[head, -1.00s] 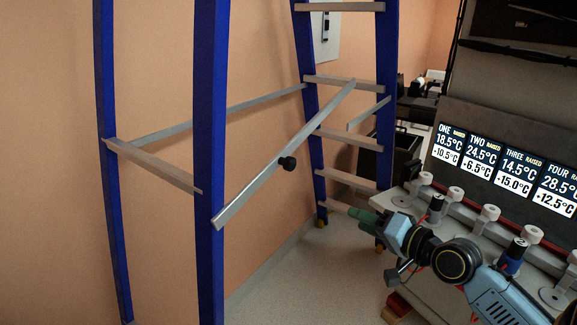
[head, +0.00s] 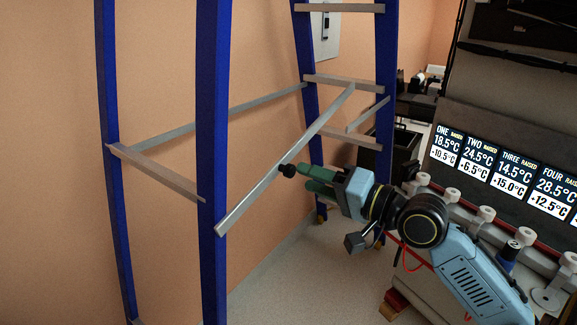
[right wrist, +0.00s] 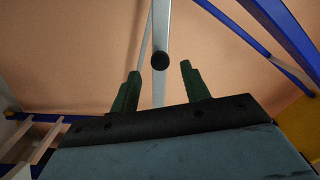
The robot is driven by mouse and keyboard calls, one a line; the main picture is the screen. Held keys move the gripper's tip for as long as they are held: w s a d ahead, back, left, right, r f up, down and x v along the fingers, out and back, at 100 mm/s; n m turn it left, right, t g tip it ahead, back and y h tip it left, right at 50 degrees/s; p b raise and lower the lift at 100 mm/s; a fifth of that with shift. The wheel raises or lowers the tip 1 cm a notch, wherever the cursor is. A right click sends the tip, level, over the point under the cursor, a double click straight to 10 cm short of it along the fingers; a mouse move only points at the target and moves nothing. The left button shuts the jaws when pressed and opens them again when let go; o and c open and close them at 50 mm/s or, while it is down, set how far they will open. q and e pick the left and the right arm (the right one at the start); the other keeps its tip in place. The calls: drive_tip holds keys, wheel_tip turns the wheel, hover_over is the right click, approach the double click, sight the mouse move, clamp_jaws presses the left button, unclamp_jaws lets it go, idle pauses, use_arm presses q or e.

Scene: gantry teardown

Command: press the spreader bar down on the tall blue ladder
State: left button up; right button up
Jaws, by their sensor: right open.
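The tall blue ladder (head: 212,150) stands with its legs spread beside the orange wall. Its grey spreader bar (head: 255,190) slants from a low near end at the front leg up to the far legs. A black knob (head: 288,170) sits near the middle of the bar. My right gripper (head: 307,179) is open with green fingers, its tips close to the knob. In the right wrist view the knob (right wrist: 160,60) and bar lie ahead of and between the open fingers (right wrist: 157,88). I cannot tell if the fingers touch it. My left gripper is not in view.
A grey bench with several white-topped posts (head: 486,213) and a display (head: 500,170) of temperatures stands at the right, beside my right arm. A dark bin (head: 375,165) is behind the ladder. The floor (head: 290,285) between ladder and bench is clear.

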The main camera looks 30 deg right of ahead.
sight(293, 173)
drive_tip(key=shift+p+x, duration=0.4)
drive_tip(key=shift+x, duration=2.65)
clamp_jaws()
